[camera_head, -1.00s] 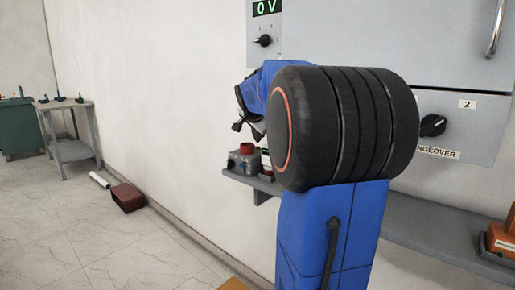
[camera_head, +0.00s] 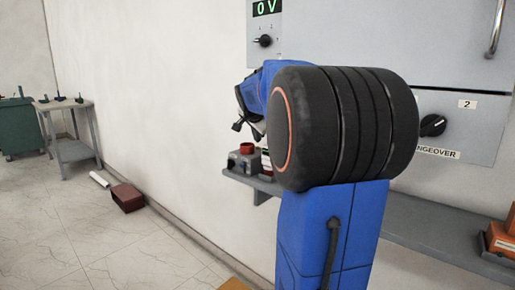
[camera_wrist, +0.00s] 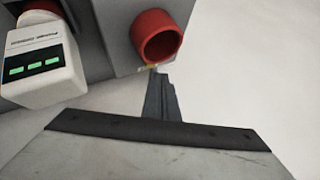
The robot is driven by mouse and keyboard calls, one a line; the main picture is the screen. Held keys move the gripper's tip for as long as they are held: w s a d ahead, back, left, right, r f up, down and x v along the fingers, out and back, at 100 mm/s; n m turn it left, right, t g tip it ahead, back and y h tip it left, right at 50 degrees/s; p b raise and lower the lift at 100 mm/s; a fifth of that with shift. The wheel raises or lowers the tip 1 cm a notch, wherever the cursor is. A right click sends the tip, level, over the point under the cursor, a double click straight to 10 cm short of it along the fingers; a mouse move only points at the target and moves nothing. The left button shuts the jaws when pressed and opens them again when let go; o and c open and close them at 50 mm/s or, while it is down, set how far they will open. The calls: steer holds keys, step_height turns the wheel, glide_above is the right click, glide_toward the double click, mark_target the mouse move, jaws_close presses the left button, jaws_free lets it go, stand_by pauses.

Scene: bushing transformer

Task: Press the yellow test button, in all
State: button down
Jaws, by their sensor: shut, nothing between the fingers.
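In the wrist view my gripper (camera_wrist: 158,75) is shut, its narrow dark fingers together and empty. The fingertips are at the lower edge of a grey box (camera_wrist: 118,35) with a red round collar (camera_wrist: 160,38). A small yellow patch (camera_wrist: 151,67) shows right beside the fingertips, partly hidden by them; it may be the yellow test button. I cannot tell whether they touch it. In the head view the grey box (camera_head: 234,162) with its red collar (camera_head: 247,148) sits on a shelf, partly behind my arm. My fingers are hidden there.
A white device (camera_wrist: 42,70) with green displays is left of the box in the wrist view. The shelf (camera_head: 420,222) runs along the wall below a grey cabinet (camera_head: 390,40) with a black knob (camera_head: 432,125). An orange item (camera_head: 502,240) stands on the right.

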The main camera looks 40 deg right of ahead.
mark_target(257, 150)
steer(key=shift+f, duration=0.2)
steer(key=shift+f, duration=0.25)
steer(key=shift+f, duration=0.35)
stand_by(0.9)
steer(key=shift+r, duration=0.8)
steer(key=shift+r, duration=0.1)
steer(key=shift+r, duration=2.4)
